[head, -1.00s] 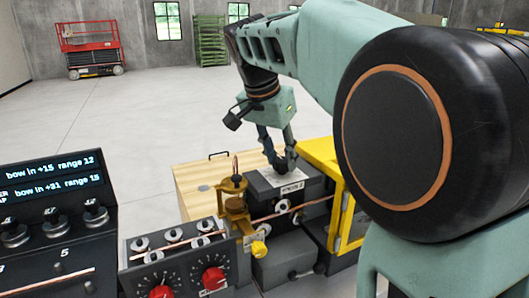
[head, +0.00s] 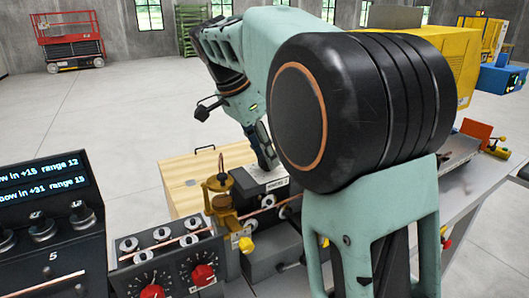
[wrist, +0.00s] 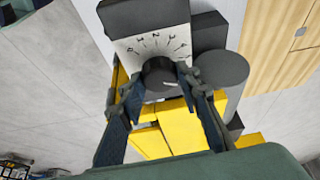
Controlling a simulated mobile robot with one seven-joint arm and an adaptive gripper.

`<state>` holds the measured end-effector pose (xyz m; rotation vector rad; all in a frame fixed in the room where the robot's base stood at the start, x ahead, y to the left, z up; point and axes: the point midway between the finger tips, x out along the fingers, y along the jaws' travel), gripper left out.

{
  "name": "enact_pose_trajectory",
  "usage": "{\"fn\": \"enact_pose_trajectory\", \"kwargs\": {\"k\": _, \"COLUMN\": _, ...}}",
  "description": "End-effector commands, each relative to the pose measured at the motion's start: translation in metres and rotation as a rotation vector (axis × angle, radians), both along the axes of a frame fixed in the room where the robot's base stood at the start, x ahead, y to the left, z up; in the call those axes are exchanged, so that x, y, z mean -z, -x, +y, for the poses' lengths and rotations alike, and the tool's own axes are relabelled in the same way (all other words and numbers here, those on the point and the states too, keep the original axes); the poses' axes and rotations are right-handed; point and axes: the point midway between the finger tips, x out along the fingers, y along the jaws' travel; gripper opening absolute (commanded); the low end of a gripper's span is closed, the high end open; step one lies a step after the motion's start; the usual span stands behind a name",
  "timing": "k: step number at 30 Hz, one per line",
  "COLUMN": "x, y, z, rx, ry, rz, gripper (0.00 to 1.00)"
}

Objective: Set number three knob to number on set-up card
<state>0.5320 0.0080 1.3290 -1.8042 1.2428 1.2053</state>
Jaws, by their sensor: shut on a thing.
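A dark grey round knob (wrist: 158,76) with a light pointer line stands in front of a white dial plate (wrist: 150,43) with black numbers and tick marks in the wrist view. My gripper (wrist: 152,84) has one finger on each side of this knob and is shut on it. In the head view my gripper (head: 264,150) reaches down at a dark block with a white label (head: 276,184); the knob is hidden there. The label's print is too small to read surely. I cannot make out a set-up card.
A panel with red knobs (head: 203,274) and dials stands front left, beside a console with a lit display (head: 42,178). A brass fixture (head: 219,196) with a copper tube (head: 187,239) is close to my gripper. A wooden box (head: 185,190) is behind. My arm covers much of the right.

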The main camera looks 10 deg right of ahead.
Motion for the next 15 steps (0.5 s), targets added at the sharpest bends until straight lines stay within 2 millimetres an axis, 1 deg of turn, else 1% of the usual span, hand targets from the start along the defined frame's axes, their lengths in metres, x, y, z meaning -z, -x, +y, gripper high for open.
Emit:
{"fn": "enact_pose_trajectory", "kwargs": {"k": 6, "x": -0.0006, "y": -0.0004, "z": 0.0006, "rx": -0.001, "ry": -0.002, "rz": -0.002, "gripper": 0.06}}
{"fn": "enact_pose_trajectory", "kwargs": {"k": 7, "x": -0.0006, "y": -0.0004, "z": 0.0006, "rx": -0.001, "ry": -0.002, "rz": -0.002, "gripper": 0.32}}
{"fn": "enact_pose_trajectory", "kwargs": {"k": 9, "x": -0.0006, "y": -0.0004, "z": 0.0006, "rx": -0.002, "ry": -0.002, "rz": -0.002, "gripper": 0.39}}
{"fn": "enact_pose_trajectory", "kwargs": {"k": 12, "x": -0.0004, "y": -0.0003, "z": 0.0004, "rx": -0.002, "ry": -0.001, "rz": -0.001, "gripper": 0.48}}
{"fn": "enact_pose_trajectory", "kwargs": {"k": 15, "x": -0.0002, "y": -0.0002, "z": 0.0003, "rx": -0.002, "ry": -0.001, "rz": -0.001, "gripper": 0.48}}
